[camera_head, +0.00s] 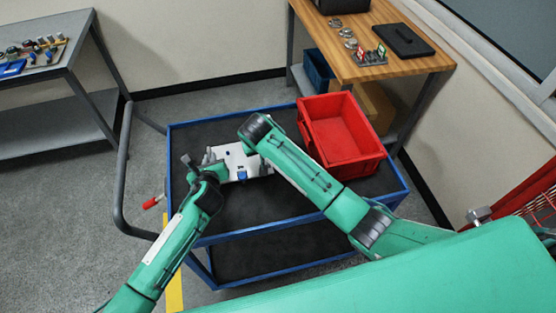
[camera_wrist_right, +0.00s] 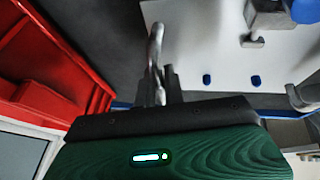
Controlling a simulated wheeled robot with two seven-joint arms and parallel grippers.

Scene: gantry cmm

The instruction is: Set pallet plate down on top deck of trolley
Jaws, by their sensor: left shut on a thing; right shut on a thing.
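The pallet plate (camera_head: 236,160) is a white plate with grey and blue fittings. It is over the black top deck of the blue-framed trolley (camera_head: 250,207), left of a red bin; I cannot tell whether it touches the deck. My left gripper (camera_head: 212,164) is shut on the plate's left side. My right gripper (camera_wrist_right: 157,82) is shut at the plate's opposite side; in the head view my right forearm hides its fingers and that edge. The plate's white surface also shows in the right wrist view (camera_wrist_right: 215,62).
The red bin (camera_head: 342,137) stands on the deck's right part, close to my right arm. A grey push handle (camera_head: 122,170) is at the trolley's left. A wooden bench (camera_head: 385,62) is behind right, a grey bench (camera_head: 60,125) at far left. The deck's front is clear.

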